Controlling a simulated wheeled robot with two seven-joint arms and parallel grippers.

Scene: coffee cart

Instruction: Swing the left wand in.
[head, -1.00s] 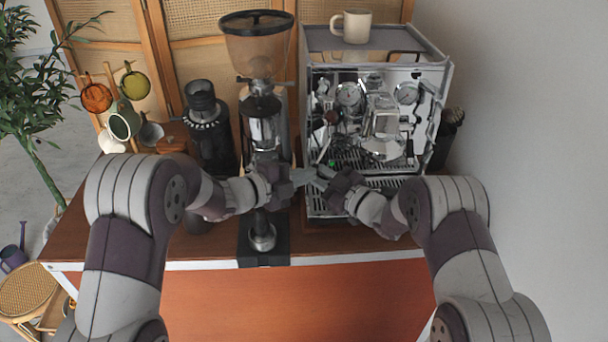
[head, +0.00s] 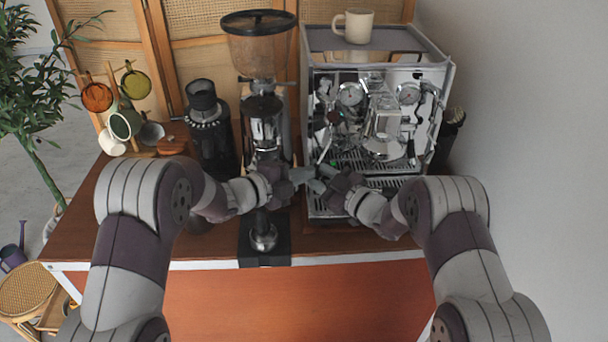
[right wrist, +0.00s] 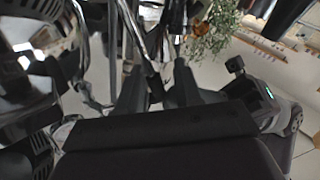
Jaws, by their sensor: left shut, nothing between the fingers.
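The chrome espresso machine (head: 375,118) stands at the right of the cart. Its left wand is small and partly hidden in the head view. In the right wrist view, a thin metal tube with a dark lower end, which looks like the left wand (right wrist: 153,82), hangs in the gap between my right gripper's fingers. My right gripper (right wrist: 158,82) is open there; whether a finger touches the tube I cannot tell. In the head view my right gripper (head: 324,173) is low at the machine's front left. My left gripper (head: 310,177) is shut and empty, close beside it.
A coffee grinder (head: 262,120) stands left of the machine, behind my left gripper. A beige mug (head: 354,25) stands on the machine's top. A mug rack with several cups (head: 122,122) is at the left. A wall closes the right side.

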